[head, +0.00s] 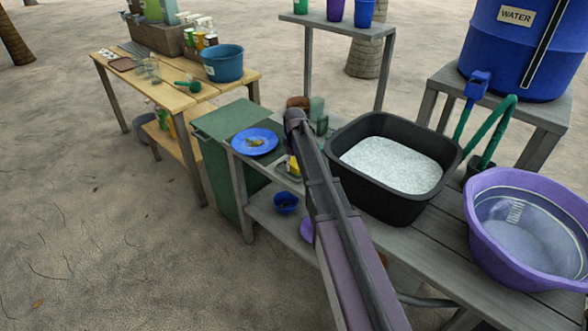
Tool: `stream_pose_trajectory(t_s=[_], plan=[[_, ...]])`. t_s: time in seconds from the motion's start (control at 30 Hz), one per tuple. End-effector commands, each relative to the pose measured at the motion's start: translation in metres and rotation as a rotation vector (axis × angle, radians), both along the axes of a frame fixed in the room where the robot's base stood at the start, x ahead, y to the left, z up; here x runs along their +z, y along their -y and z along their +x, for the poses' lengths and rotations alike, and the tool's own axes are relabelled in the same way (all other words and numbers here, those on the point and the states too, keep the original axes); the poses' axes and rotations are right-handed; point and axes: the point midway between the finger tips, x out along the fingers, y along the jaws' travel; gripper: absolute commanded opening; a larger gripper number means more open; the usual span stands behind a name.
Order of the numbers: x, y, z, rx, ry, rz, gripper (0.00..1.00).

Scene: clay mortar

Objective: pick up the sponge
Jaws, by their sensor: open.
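A small yellow item (293,165), which looks like the sponge, lies on the grey table just left of my arm. My arm covers part of it, so its full shape is hidden. My arm crosses the table from the bottom of the view and ends in a dark joint above the table's back edge. My gripper's fingers do not show; the arm hides whatever is below and behind that joint.
A blue plate (254,142) with a brownish item on it is left of my arm. A black basin (388,168) of whitish, foamy-looking contents and a purple tub (528,228) stand to the right. A blue bowl (286,203) is on the lower shelf. Small containers (317,109) crowd the back.

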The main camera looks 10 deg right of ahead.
Motion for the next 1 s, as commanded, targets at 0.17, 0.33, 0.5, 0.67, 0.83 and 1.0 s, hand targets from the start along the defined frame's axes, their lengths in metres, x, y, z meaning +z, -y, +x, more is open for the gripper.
stream_pose_trajectory(t_s=[0.17,0.33,0.5,0.67,0.83,1.0], plan=[[0.0004,0.0001,0.0001,0.0,0.0,0.0,1.0],[0.0004,0.0002,0.0,0.0,0.0,0.0,1.0],[0.0004,0.0003,0.0001,0.0,0.0,0.0,0.94],[0.0004,0.0004,0.0,0.0,0.0,0.0,0.47],[0.0003,0.0004,-0.0001,-0.001,0.0,0.0,0.35],[0.0002,0.0005,-0.0001,-0.001,0.0,0.0,0.35]])
